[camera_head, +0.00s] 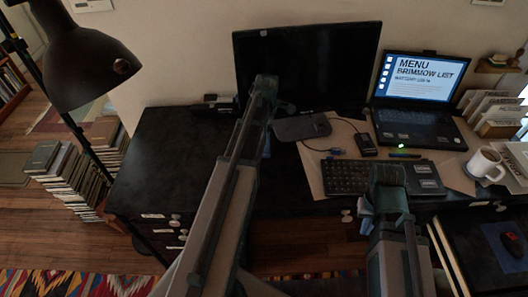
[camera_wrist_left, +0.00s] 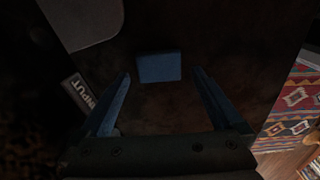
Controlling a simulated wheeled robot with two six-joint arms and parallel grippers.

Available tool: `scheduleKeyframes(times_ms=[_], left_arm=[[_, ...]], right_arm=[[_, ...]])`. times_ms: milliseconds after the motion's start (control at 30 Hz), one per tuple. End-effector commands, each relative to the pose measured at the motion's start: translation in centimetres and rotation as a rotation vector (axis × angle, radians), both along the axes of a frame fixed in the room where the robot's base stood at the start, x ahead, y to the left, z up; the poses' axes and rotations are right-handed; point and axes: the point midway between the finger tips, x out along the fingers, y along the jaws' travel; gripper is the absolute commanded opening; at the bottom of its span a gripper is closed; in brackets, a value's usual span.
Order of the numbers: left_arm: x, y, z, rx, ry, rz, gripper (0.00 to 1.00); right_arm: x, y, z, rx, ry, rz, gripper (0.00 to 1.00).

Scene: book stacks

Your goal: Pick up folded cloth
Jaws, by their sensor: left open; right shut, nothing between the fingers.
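A small blue folded cloth (camera_wrist_left: 160,68) lies on the dark desk surface in the left wrist view. It sits ahead of my left gripper (camera_wrist_left: 161,74), lined up between its two spread fingertips. The left gripper is open, and no contact with the cloth can be seen. My right gripper (camera_head: 370,210) is shut and empty near the desk's front edge, in front of the keyboard (camera_head: 350,177).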

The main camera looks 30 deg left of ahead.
Motion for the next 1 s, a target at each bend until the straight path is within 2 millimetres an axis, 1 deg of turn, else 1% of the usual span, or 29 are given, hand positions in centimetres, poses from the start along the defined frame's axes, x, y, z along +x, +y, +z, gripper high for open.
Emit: scheduleKeyframes(times_ms=[167, 433, 533, 767, 900, 967, 1000], left_arm=[[0.0, 0.1, -1.6, 0.000, 0.000, 0.000, 1.00], [0.1, 0.3, -4.9, 0.000, 0.000, 0.000, 1.00], [0.1, 0.3, -5.3, 0.000, 0.000, 0.000, 1.00], [0.1, 0.3, -5.1, 0.000, 0.000, 0.000, 1.00], [0.1, 0.3, -5.1, 0.000, 0.000, 0.000, 0.75], [0.1, 0.3, -5.1, 0.000, 0.000, 0.000, 0.64], [0.1, 0.3, -5.1, 0.000, 0.000, 0.000, 0.57]], right_arm=[[0.0, 0.0, -1.6, 0.000, 0.000, 0.000, 0.00], [0.0, 0.0, -4.9, 0.000, 0.000, 0.000, 0.00], [0.0, 0.0, -5.3, 0.000, 0.000, 0.001, 0.00], [0.0, 0.0, -5.1, 0.000, 0.000, 0.001, 0.00], [0.0, 0.0, -5.1, 0.000, 0.000, 0.001, 0.00], [0.0, 0.0, -5.1, 0.000, 0.000, 0.001, 0.00], [0.0, 0.0, -5.1, 0.000, 0.000, 0.001, 0.00]])
